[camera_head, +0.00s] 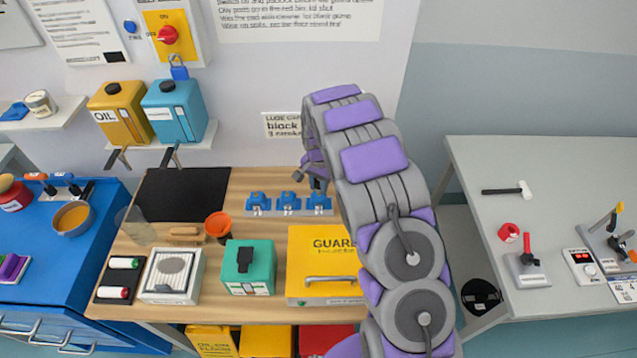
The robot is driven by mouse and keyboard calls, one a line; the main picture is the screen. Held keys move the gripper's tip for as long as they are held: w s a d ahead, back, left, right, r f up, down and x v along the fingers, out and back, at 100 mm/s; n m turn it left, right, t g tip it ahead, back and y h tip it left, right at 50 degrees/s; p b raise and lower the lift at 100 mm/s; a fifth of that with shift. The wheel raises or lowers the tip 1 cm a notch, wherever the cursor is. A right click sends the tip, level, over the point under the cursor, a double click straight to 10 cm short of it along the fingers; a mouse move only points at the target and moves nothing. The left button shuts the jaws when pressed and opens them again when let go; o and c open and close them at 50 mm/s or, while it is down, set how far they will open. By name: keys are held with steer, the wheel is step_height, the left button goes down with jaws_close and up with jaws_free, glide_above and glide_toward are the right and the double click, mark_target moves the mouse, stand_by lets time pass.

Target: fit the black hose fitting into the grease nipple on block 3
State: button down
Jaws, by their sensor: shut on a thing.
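Three small blue blocks stand in a row on a pale strip at the back of the wooden bench: the left block (257,200), the middle block (288,202) and the right block (319,203). Their numbers are too small to read, so I cannot tell which is block 3. My gripper (318,183) points down just above the right block, partly hidden by my arm. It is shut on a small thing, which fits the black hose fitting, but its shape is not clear. I cannot tell whether it touches the nipple.
A yellow guard box (321,292) stands in front of the blocks. A green box (249,271) and an orange cup (218,225) are to the left. A black mat (182,194) lies at the back left. A partly hidden lube card (282,124) hangs on the wall.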

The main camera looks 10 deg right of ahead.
steer(key=shift+f, duration=0.95)
steer(key=c, duration=0.8)
jaws_free()
steer(key=shift+r+p, duration=0.5)
steer(key=shift+r, duration=8.1)
